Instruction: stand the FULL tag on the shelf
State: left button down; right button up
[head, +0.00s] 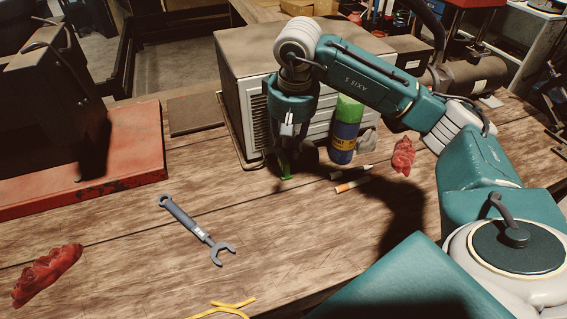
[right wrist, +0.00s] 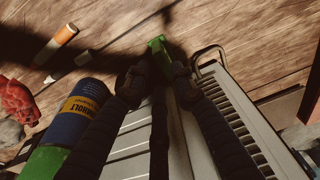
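A small green piece (head: 286,166) is below my right gripper (head: 285,150), in front of the grey vented box. It looks like a narrow upright with a flat foot. No FULL lettering can be read on it, so I cannot tell if it is the tag. In the right wrist view the green piece (right wrist: 157,46) lies between the two dark fingertips of my right gripper (right wrist: 158,82). The fingers are apart, with green between them. Whether they press on it, and whether its foot touches the bench, I cannot tell. My left gripper is out of view. I cannot identify the shelf.
The vented box (head: 236,70) stands close behind the gripper. A wrench (head: 190,222) and another red rag (head: 45,275) lie on the wooden bench (head: 120,240). The bench's middle left is mostly clear.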

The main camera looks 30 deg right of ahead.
aim_at(286, 157)
jog(key=f+p, duration=0.1)
jog(key=f, duration=0.2)
jog(key=shift+w+f+p, duration=0.3)
jog(key=shift+w+p, duration=0.05)
jog(key=shift+w+f, duration=0.1)
jog(key=shift+f, duration=0.4)
grip_shut()
jog(key=shift+r, duration=0.15)
